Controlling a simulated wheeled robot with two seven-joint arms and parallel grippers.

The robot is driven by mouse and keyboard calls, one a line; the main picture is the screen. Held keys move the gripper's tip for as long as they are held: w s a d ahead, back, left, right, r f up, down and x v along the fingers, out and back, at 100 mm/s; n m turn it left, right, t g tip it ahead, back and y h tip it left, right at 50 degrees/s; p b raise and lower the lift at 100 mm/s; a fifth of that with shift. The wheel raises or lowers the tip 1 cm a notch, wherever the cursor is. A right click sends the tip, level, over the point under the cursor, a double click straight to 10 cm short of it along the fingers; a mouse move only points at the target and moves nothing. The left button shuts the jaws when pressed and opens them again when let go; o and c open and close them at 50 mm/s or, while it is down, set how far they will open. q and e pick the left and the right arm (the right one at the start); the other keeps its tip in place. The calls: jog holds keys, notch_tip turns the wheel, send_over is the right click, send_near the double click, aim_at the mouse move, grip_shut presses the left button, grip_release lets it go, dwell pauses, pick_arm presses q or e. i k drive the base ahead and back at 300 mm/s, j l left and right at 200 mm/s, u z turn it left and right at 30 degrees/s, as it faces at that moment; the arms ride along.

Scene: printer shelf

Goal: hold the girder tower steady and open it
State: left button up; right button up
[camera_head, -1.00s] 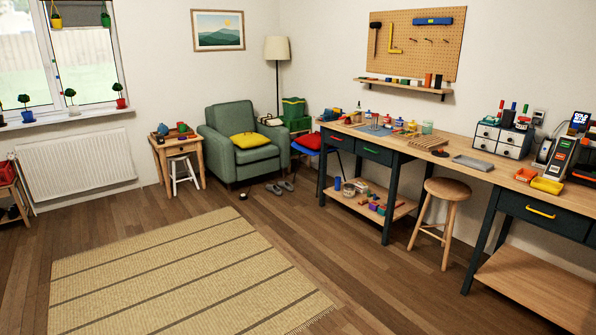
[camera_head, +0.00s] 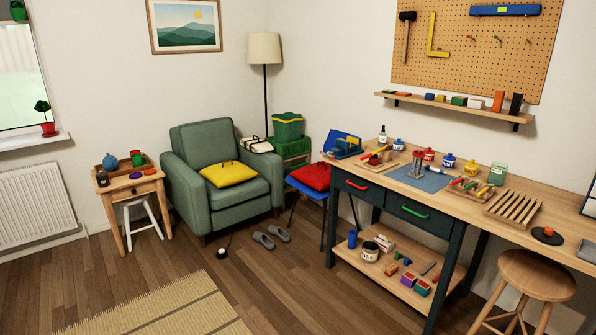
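A small upright tower-like object (camera_head: 417,164), grey and reddish, stands on a blue-grey mat (camera_head: 436,183) on the workbench. It looks like the girder tower, but it is too small to make out how it opens. The workbench (camera_head: 520,205) has a wooden top and dark legs, with a red-handled drawer and a green-handled drawer at its left end. Neither of my grippers is in view.
A wooden stool (camera_head: 535,275) stands at the bench front on the right. A blue chair with a red cushion (camera_head: 311,176) stands by the bench's left end. A green armchair (camera_head: 218,170) and slippers (camera_head: 264,240) are further left. Open floor lies left of the bench.

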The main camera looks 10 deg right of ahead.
aim_at(415, 174)
jog(key=i+z, duration=0.1)
jog(key=i, duration=0.45)
jog(key=i+j+z, duration=0.1)
jog(key=i, duration=0.4)
jog(key=i+j+z, duration=0.1)
jog(key=i, duration=0.45)
